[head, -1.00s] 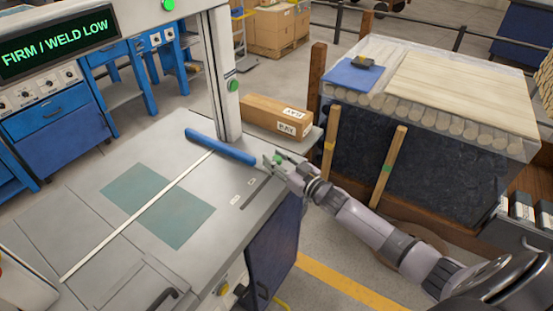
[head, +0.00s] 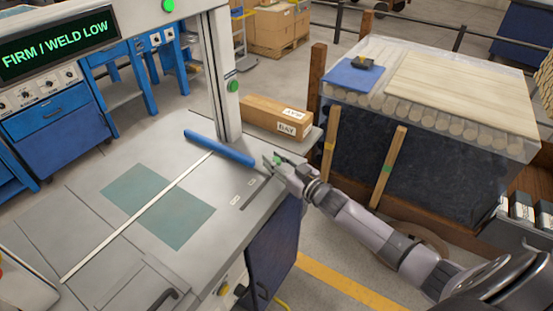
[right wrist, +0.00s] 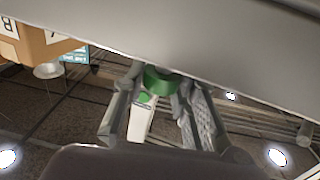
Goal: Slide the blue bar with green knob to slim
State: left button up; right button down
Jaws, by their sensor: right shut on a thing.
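The blue bar (head: 222,148) lies across the far part of the grey machine table, beside the upright post. Its green knob (head: 277,159) is at the bar's right end, near the table's right edge. My right gripper (head: 272,165) is shut on the green knob. In the right wrist view the green knob (right wrist: 160,82) sits between the two fingers, just under a grey edge. Two small white labels (head: 235,200) lie by a dark slot (head: 248,196) on the table, too small to read. My left gripper is out of view.
The display (head: 60,42) reads "FIRM / WELD LOW". A pale strip (head: 130,222) crosses a teal patch (head: 180,228) on the table. A cardboard box (head: 276,117) stands behind the knob. A crate of rolls (head: 450,130) is at the right, with wooden posts nearby.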

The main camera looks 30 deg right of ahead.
jog(key=s+a+p, duration=0.1)
jog(key=s+a, duration=0.1)
jog(key=a, duration=0.2)
jog(key=s+a+p, duration=0.2)
jog(key=s+a, duration=0.1)
jog(key=a, duration=0.1)
jog(key=s+a+p, duration=0.2)
jog(key=a, duration=0.3)
jog(key=shift+s, duration=0.35)
jog(key=shift+s+a, duration=0.15)
jog(key=shift+a, duration=0.2)
jog(key=shift+f, duration=0.1)
jog(key=c, duration=1.3)
grip_release()
jog(key=shift+s+a, duration=0.1)
jog(key=shift+s, duration=0.15)
jog(key=v, duration=1.1)
jog(key=shift+s+d, duration=0.25)
jog(key=shift+s, duration=0.05)
